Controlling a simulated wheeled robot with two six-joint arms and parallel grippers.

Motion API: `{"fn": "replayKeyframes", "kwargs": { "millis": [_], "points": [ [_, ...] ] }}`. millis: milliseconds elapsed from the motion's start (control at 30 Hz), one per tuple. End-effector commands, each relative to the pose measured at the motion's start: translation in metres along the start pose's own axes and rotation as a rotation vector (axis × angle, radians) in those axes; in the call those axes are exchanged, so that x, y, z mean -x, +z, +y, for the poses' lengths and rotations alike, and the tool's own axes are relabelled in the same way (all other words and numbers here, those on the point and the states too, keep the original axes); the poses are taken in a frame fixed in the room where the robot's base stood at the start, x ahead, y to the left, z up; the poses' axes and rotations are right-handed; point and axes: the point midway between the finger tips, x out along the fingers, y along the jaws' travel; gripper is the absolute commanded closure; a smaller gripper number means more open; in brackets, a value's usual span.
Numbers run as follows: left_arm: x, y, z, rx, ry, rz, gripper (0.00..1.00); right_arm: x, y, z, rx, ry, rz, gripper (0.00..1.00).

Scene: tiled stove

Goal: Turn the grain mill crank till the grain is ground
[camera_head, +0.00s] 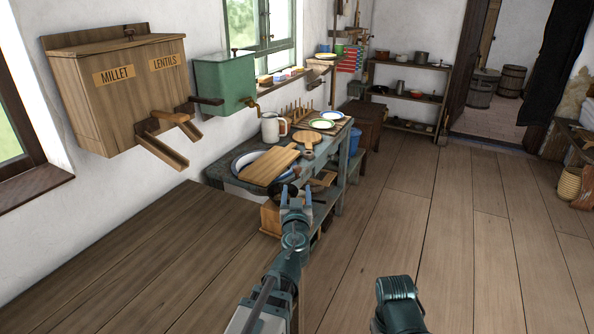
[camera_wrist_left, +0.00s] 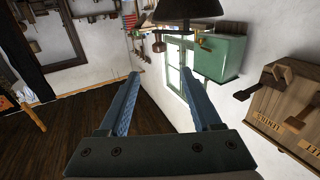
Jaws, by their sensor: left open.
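A green box (camera_head: 225,82) that looks like the grain mill is fixed to the white wall beside the window. A small brass-coloured part (camera_head: 252,103) shows at its lower right; I cannot tell if this is the crank. The green box also shows in the left wrist view (camera_wrist_left: 222,57), upper right, beyond the fingers. My left gripper (camera_head: 297,194) is open and empty, low and to the right of the box and well apart from it. Its blue fingers spread wide in the left wrist view (camera_wrist_left: 160,75). No grain is visible. My right gripper does not show.
A wooden MILLET and LENTILS bin (camera_head: 120,95) hangs left of the green box. Below, a bench (camera_head: 228,176) holds a wooden board (camera_head: 270,166), a pale mug (camera_head: 271,128) and plates. Floor (camera_head: 460,240) at right is clear.

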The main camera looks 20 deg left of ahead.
Motion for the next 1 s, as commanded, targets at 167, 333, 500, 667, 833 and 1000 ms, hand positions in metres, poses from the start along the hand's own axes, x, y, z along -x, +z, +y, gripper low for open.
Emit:
{"fn": "replayKeyframes", "kwargs": {
  "millis": [167, 333, 500, 667, 833, 1000],
  "points": [
    [-0.006, 0.0, 0.0, 0.0, 0.0, 0.0, 0.35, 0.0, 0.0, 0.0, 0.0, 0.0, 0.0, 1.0],
    [-0.023, 0.0, 0.001, 0.0, 0.001, 0.0, 0.35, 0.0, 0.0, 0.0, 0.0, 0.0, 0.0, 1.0],
    [-0.052, 0.0, 0.001, 0.0, 0.001, 0.0, 0.35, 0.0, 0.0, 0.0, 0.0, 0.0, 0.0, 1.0],
    [-0.085, 0.0, 0.001, 0.0, 0.001, 0.0, 0.35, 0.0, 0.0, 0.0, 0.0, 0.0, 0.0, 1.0],
    [-0.118, 0.0, 0.001, 0.0, 0.002, 0.0, 0.35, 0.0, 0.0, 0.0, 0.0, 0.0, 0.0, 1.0],
    [-0.137, 0.0, 0.0, 0.0, 0.001, 0.0, 0.35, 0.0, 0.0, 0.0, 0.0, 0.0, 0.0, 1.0]
  ]
}}
